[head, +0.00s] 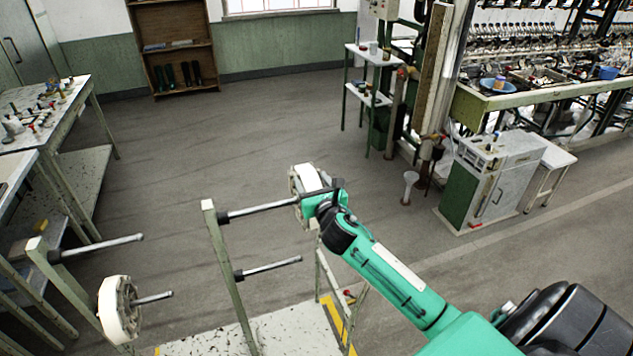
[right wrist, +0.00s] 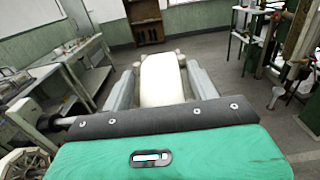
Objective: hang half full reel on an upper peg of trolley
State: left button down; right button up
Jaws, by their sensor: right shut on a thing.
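My right gripper (head: 322,194) is shut on a white reel (head: 303,179), which also shows between the two grey fingers in the right wrist view (right wrist: 162,82). The reel is up off the floor at the tip of the trolley's right upper peg (head: 262,208). The gripper hides whether that tip is inside the reel's hub or just beside it. The trolley (head: 229,275) also has a bare left upper peg (head: 100,247) and a bare right lower peg (head: 270,268). Another white reel (head: 118,309) hangs on its left lower peg (head: 155,297). My left gripper is out of view.
Work tables with small items (head: 75,97) stand at the left. A green-and-white cabinet (head: 490,178), a small shelf stand (head: 373,58) and the reeling machine (head: 540,95) are at the right. A wooden shelf (head: 172,45) is at the back. The middle floor is clear.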

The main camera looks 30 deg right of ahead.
jog(key=shift+w+a, duration=0.2)
jog(key=shift+a, duration=0.6)
jog(key=shift+w+a, duration=0.2)
jog(key=shift+a, duration=0.6)
jog(key=w+a+p, duration=0.1)
jog(key=w+a, duration=0.2)
jog(key=a, duration=1)
jog(key=shift+w+a, duration=0.15)
jog(key=shift+a, duration=0.15)
jog(key=shift+a, duration=0.1)
jog(key=shift+w+a, duration=0.15)
jog(key=shift+a, duration=0.35)
jog(key=shift+f, duration=0.2)
